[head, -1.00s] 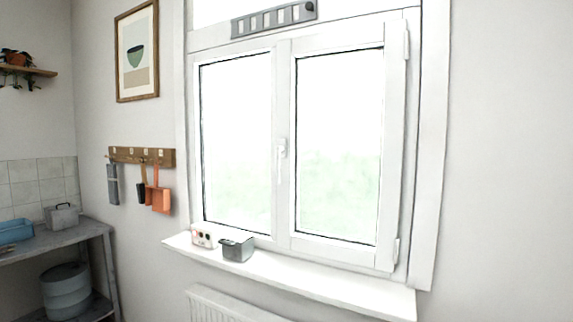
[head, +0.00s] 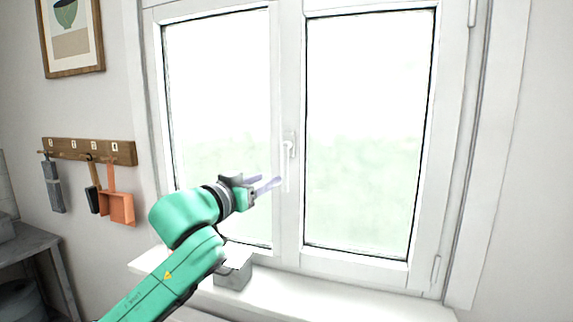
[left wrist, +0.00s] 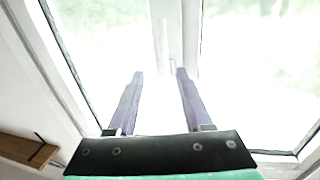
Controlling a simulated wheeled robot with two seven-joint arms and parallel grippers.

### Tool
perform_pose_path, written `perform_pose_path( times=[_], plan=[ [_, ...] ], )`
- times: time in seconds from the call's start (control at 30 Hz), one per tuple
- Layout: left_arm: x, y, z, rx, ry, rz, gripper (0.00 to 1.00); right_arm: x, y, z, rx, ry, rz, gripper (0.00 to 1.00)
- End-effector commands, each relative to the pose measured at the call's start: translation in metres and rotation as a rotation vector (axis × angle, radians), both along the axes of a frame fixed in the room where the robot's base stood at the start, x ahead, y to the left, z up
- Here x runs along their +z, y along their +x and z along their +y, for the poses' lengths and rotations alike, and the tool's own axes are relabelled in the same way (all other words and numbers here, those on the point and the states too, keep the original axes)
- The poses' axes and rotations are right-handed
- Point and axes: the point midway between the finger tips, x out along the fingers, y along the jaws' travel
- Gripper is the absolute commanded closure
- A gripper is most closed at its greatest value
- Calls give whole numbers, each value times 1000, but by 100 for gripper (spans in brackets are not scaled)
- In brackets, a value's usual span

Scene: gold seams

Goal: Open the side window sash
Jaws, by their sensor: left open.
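The side window sash (head: 425,200) is the right-hand white-framed pane, with hinges on its right edge; it looks closed. Its white handle (head: 289,150) sits on the middle upright and its lever points down. My left gripper (head: 268,186) is open and empty, just left of the handle's lower end and apart from it. In the left wrist view, the two purple fingers (left wrist: 156,72) stand apart and point toward the white middle upright (left wrist: 176,30). My right gripper is not in view.
A grey box (head: 234,272) stands on the white sill (head: 340,296) beside my left arm. A hook rail (head: 88,150) with hanging tools, including an orange dustpan (head: 117,207), is on the left wall. The sill's right part is clear.

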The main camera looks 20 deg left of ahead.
Motion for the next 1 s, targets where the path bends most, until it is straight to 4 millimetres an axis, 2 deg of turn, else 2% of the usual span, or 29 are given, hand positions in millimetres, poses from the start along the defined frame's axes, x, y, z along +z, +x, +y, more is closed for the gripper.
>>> perform_pose_path(
  times=[0.03, 0.2, 0.33, 0.5, 0.73, 0.77, 0.8, 0.87, 0.9, 1.0],
  plan=[
    [7, 13, -4, -1, -4, 3, 49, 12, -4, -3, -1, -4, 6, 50],
    [7, 59, -15, 2, -2, 4, 49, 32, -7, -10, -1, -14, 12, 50],
    [5, 86, -23, 2, -2, 1, 49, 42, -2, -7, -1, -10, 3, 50],
    [2, 102, -27, 2, 2, 0, 49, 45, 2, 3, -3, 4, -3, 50],
    [0, 103, -27, 1, 2, -1, 49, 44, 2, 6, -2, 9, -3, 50],
    [0, 103, -27, 1, 2, -1, 57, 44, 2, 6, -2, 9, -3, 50],
    [0, 103, -27, 1, 2, -1, 72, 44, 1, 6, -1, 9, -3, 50],
    [0, 103, -27, 2, 2, -1, 95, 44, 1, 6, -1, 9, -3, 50],
    [0, 103, -27, 2, 2, 0, 100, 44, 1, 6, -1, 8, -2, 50],
    [0, 102, -26, 2, 2, 0, 100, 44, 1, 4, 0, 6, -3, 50]
  ],
)
